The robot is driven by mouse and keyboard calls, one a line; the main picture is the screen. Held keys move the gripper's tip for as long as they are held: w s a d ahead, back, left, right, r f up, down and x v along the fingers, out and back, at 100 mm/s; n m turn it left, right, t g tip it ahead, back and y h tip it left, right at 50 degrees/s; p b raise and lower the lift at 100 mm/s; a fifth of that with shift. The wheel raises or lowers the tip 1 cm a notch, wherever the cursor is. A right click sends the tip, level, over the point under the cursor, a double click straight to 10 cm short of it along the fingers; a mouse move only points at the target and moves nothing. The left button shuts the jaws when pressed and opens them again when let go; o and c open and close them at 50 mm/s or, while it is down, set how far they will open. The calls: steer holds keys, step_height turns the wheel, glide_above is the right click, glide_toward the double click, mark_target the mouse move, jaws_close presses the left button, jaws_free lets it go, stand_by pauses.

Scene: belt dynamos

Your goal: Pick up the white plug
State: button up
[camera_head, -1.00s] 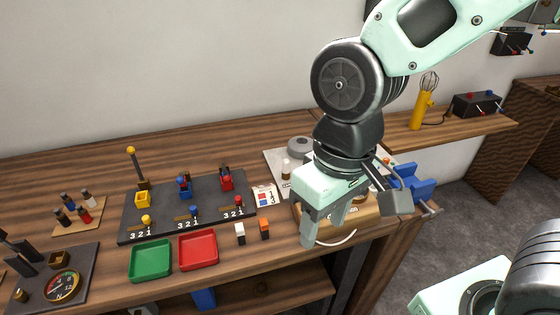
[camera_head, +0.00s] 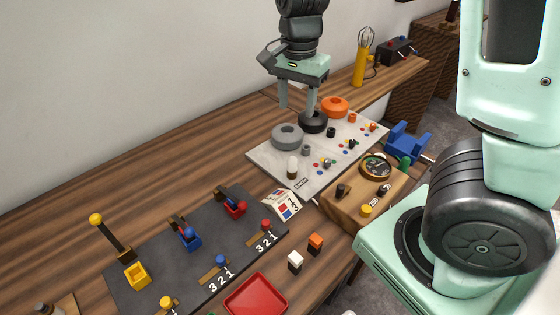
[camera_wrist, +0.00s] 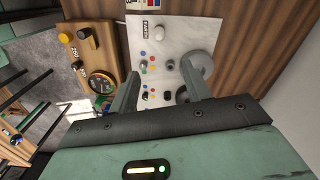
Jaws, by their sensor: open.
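The white plug (camera_head: 295,261), a small block with a white top and dark lower part, stands upright on the bench beside an orange plug (camera_head: 315,243), near the red tray. My gripper (camera_head: 298,108) is open and empty, fingers down, over the far part of the light panel, well behind and away from the white plug. In the wrist view, my gripper (camera_wrist: 159,80) spreads over the panel with nothing between its fingers. I cannot make out the white plug in the wrist view.
The light panel (camera_head: 262,154) carries grey, black and orange rings, small knobs and a white-topped peg (camera_head: 292,167). A wooden gauge box (camera_head: 345,211) stands right of the plugs. The red tray (camera_head: 255,297) and dark lever board (camera_head: 150,299) lie left.

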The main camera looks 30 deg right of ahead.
glide_toward(293, 158)
steer(key=f, duration=0.5)
steer(key=shift+w+d+f+b, duration=0.2)
steer(key=shift+d+b, duration=0.15)
steer(key=shift+s+a+f, duration=0.1)
steer(key=shift+a+f, duration=0.1)
steer(key=shift+f, duration=1.15)
steer(key=shift+s+a+f, duration=0.1)
steer(key=shift+a+f, duration=0.05)
steer(key=shift+f, duration=1.2)
jaws_close()
